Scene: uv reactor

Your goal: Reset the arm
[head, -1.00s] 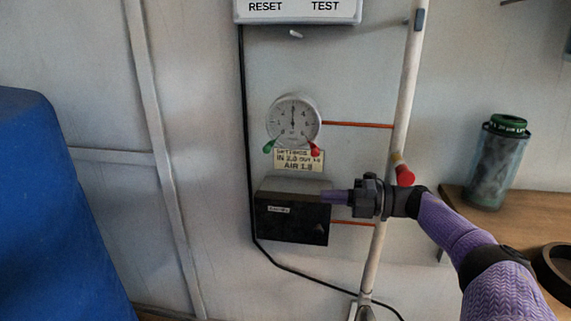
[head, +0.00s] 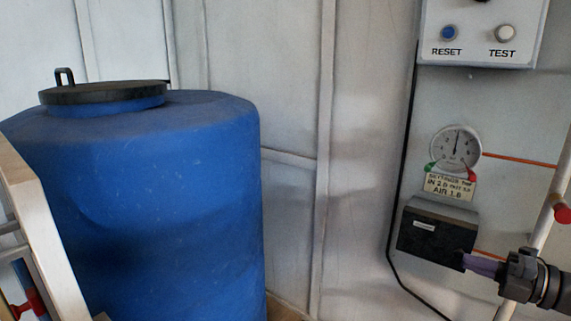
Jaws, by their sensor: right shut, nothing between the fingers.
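My right gripper (head: 468,264) comes in from the right edge at the lower right of the head view. Its purple fingers are shut and empty, with the tips at the right end of a dark box (head: 430,238) on the wall. I cannot tell if they touch the box. My left gripper is not in view.
A big blue barrel (head: 170,200) with a black lid fills the left. A control box (head: 480,25) with RESET and TEST buttons hangs at the upper right. A gauge (head: 456,147) is below it. A pale pipe (head: 541,226) with a red handle stands at the right.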

